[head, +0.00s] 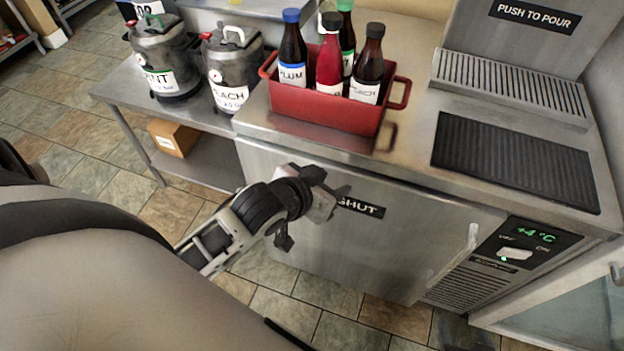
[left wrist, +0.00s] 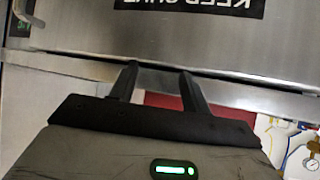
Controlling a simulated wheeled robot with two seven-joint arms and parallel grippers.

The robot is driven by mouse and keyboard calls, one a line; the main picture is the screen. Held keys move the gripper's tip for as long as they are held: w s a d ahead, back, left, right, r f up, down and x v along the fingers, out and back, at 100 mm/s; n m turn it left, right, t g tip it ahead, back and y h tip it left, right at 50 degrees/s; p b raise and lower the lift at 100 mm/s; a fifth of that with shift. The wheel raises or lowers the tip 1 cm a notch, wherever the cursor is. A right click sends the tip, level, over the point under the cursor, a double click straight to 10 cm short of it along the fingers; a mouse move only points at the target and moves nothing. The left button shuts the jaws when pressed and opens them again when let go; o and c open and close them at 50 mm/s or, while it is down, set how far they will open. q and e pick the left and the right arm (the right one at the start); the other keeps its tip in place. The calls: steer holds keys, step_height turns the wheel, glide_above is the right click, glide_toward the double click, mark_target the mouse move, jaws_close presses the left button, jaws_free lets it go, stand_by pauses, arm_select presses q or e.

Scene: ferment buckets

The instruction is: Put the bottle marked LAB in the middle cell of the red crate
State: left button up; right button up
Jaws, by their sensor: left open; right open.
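The red crate (head: 322,116) stands on the steel counter and holds several bottles. One has a blue cap and a label reading PLUM (head: 292,50). A red bottle (head: 329,66) has a partly readable label. A green-capped bottle (head: 347,36) stands behind, and a dark bottle with a black cap (head: 369,68) is at right. I read LAB on none of them. The crate's cells are hidden by walls and bottles. My left gripper (head: 322,196) is below the crate, in front of the cabinet door. It is open and empty in the left wrist view (left wrist: 158,80). My right gripper is out of view.
The steel cabinet door (head: 330,245) carries a label ending in SHUT. Two grey kegs (head: 165,60) (head: 230,70) stand on a lower bench at left. A black ribbed mat (head: 515,160) and a drip grille (head: 510,85) lie right of the crate. Counter between crate and mat is clear.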

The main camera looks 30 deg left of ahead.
arm_select(q)
steer(key=s+d+f, duration=0.2)
steer(key=s+f, duration=0.7)
steer(key=s, duration=0.1)
steer(key=shift+d+f+m+g+h, duration=0.3)
steer(key=shift+d+f+g+h, duration=0.05)
steer(key=shift+g+h, duration=0.05)
steer(key=shift+s, duration=0.1)
